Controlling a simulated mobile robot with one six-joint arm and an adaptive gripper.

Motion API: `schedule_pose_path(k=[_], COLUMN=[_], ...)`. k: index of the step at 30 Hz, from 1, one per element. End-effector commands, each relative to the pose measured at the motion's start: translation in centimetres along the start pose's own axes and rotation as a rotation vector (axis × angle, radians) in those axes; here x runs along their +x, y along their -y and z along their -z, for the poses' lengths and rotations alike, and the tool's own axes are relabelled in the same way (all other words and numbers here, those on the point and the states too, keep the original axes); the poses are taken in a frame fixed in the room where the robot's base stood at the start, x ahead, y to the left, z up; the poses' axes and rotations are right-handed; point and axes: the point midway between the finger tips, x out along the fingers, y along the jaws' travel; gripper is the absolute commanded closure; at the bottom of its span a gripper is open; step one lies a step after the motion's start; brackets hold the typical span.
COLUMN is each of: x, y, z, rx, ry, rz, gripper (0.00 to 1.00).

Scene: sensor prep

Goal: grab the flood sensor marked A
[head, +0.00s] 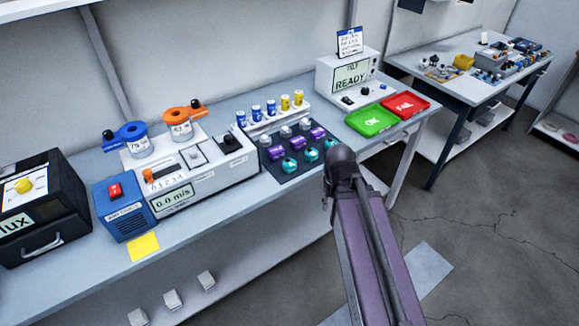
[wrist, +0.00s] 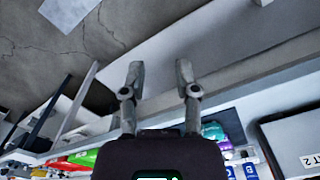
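Small sensors stand in rows on a dark mat (head: 272,174) on the bench: grey-white ones (head: 286,132), purple ones (head: 298,141) and teal ones (head: 290,163). Their markings are too small to read in the head view, so I cannot tell which is the flood sensor marked A. My gripper (wrist: 159,72) shows in the wrist view with its two fingers apart and nothing between them. It is away from the sensors; a teal one (wrist: 212,131) shows low in that view, beyond the gripper body. In the head view I cannot make out the fingers.
Behind the mat is a rack of blue and yellow batteries (head: 271,108). A tester reading READY (head: 350,78), a green OK tray (head: 371,121) and a red FAIL tray (head: 404,106) stand to the right. A white device (head: 180,180) stands left of the mat.

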Motion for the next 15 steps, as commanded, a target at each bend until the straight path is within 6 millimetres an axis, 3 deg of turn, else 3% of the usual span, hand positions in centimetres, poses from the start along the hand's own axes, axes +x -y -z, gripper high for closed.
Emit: schedule_pose_path(k=[2,7,11,15], x=[0.0,-0.4,-1.4,-3.2], y=[0.0,0.2,0.8,2.1], z=[0.0,0.8,2.8,6.7], rx=[0.000,-0.009,-0.035,-0.087], ry=[0.000,0.000,0.000,0.000], rz=[0.000,0.000,0.000,0.000], gripper=[0.54,0.04,0.00,0.00])
